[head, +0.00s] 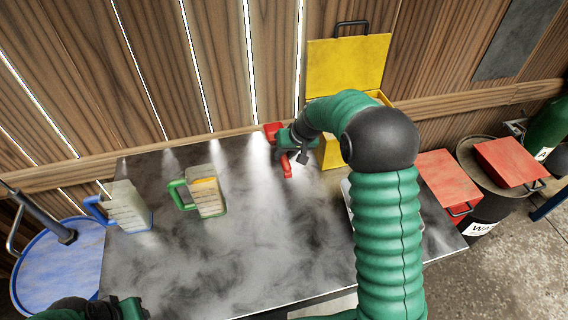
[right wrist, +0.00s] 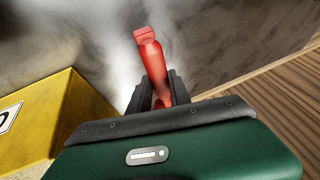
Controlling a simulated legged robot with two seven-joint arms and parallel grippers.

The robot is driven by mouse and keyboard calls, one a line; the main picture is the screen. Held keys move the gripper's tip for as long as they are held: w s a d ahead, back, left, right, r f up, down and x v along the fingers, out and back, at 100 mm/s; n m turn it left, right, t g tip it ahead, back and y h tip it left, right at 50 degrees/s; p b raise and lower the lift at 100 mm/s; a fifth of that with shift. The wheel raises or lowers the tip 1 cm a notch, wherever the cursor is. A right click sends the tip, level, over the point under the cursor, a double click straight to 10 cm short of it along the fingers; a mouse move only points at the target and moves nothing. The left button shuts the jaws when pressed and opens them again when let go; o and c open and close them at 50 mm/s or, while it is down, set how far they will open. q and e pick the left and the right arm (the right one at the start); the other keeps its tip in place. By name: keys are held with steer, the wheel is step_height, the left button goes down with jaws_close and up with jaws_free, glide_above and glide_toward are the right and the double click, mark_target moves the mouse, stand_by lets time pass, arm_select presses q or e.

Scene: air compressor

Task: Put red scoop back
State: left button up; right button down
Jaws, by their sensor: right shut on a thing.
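The red scoop (right wrist: 150,62) is between the two dark fingers of my right gripper (right wrist: 163,95) in the right wrist view. The fingers are shut on its red shaft, and its blocky end points away from them. In the head view my right gripper (head: 287,140) is over the back of the table, left of the yellow box. Red parts (head: 286,166) show in front of and behind it there. My left arm's end (head: 128,309) shows at the bottom left edge, and its fingers cannot be made out.
A dark, smoky-looking table (head: 250,255) carries a blue-handled jug (head: 128,207) and a green-handled jug (head: 207,197) at left. A yellow box with its lid (head: 347,66) open stands at the back. Red boxes (head: 447,184) are at right. A blue drum (head: 62,275) stands at left.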

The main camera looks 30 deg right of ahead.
steer(key=f, duration=0.3)
steer(key=shift+s+d+f, duration=0.1)
steer(key=shift+d+f, duration=0.15)
steer(key=shift+f, duration=0.15)
steer(key=shift+a+r, duration=0.1)
steer(key=shift+a, duration=0.1)
steer(key=shift+b, duration=0.35)
steer(key=c, duration=1.3)
jaws_free()
steer(key=shift+o, duration=0.5)
